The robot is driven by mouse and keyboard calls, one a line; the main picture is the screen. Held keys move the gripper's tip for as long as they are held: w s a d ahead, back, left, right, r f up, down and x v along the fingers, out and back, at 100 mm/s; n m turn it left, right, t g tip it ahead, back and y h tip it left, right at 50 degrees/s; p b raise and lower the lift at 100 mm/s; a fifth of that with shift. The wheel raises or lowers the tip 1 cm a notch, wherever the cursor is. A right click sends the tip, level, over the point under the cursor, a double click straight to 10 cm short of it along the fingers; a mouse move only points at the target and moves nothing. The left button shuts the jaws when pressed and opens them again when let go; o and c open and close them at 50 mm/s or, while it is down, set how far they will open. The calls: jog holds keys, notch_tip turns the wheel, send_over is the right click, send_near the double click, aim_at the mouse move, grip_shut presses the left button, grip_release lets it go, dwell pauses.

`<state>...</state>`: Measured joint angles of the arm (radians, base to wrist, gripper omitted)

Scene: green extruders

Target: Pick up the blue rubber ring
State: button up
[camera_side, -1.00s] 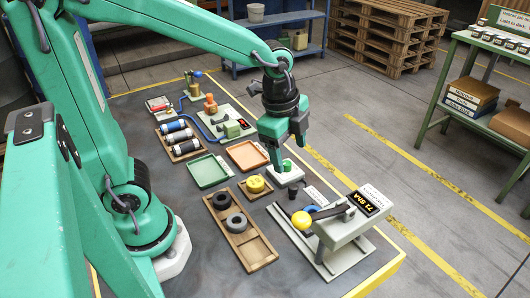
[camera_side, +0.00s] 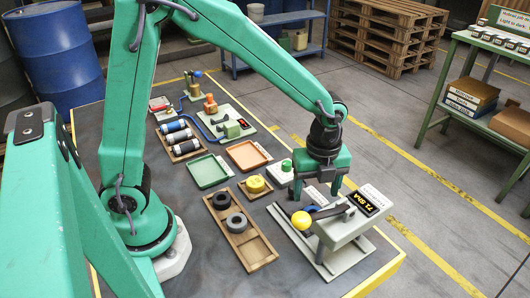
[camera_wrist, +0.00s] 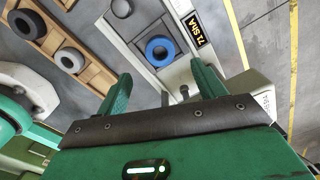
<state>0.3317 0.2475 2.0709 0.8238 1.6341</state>
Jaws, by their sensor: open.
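The blue rubber ring (camera_wrist: 160,50) lies flat on the plate of the tester in the wrist view, next to the display reading 71 ShA (camera_wrist: 194,29). In the side view only a sliver of the ring (camera_side: 312,209) shows, behind the tester's lever and yellow ball. My gripper (camera_wrist: 160,88) is open and empty; its two green fingers stand apart, and the ring appears beyond their tips. In the side view my gripper (camera_side: 321,188) hangs above the back of the tester, close to the ring.
The tester (camera_side: 335,240) has a dark lever with a yellow ball (camera_side: 301,220). A green tray (camera_side: 208,171), an orange tray (camera_side: 248,154) and a green-button box (camera_side: 284,175) stand farther back.

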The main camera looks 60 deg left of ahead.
aim_at(313, 209)
jog(key=shift+f, duration=3.55)
jog(key=shift+c, duration=0.2)
jog(key=c, duration=1)
